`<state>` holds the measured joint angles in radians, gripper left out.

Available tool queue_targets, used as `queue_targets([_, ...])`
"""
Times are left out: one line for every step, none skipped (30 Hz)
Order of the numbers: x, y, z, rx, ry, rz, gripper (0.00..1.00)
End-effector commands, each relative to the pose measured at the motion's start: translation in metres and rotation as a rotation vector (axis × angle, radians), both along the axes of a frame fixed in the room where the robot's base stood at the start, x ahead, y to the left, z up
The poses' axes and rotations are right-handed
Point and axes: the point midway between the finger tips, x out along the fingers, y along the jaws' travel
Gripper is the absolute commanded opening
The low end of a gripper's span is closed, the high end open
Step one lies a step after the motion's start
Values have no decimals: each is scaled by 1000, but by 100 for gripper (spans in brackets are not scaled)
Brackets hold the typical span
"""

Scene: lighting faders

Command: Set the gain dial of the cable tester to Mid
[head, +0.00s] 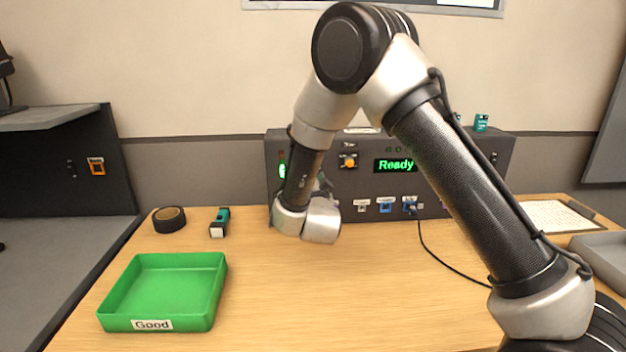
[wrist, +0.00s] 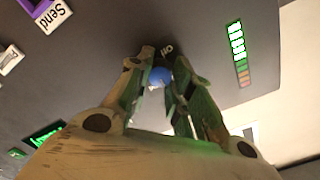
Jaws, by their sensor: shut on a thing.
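The cable tester (head: 345,183) is a dark grey box at the back of the desk, with a green "Ready" display (head: 396,165). In the wrist view my gripper (wrist: 160,66) is shut on a small round blue knob (wrist: 160,76), which appears to be the gain dial, on the tester's dark face. A small white label (wrist: 167,50) shows just past the fingertips; I cannot read it surely. The dial's pointer and its other marks are hidden by the fingers. In the head view my wrist covers the dial and most of the gripper.
An orange knob (head: 349,161) and several coloured sockets sit on the tester's face. A cable runs from one socket across the desk. A green "Good" tray (head: 213,312), a tape roll (head: 169,219) and a small teal-black item (head: 220,222) are at left. The desk's middle is clear.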

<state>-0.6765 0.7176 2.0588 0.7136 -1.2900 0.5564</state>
Motion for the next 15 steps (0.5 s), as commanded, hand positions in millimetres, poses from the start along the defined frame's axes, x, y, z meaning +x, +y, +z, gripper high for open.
queue_targets([-1,0,-2,41,4,0,0])
queue_targets([-1,0,-2,69,4,0,0])
queue_targets([-1,0,-2,107,4,0,0])
queue_targets([-1,0,-2,136,4,0,0])
queue_targets([-1,0,-2,164,4,0,0])
queue_targets([-1,0,-2,202,3,0,0])
queue_targets([-1,0,-2,230,3,0,0])
queue_targets([-1,0,-2,259,4,-1,0])
queue_targets([-1,0,-2,297,4,0,0])
queue_targets([-1,0,-2,324,4,0,0])
queue_targets([-1,0,-2,352,4,0,0])
queue_targets([-1,0,-2,388,4,0,0])
queue_targets([-1,0,-2,414,3,0,0])
queue_targets([-1,0,-2,441,3,0,0])
queue_targets([-1,0,-2,474,3,0,0])
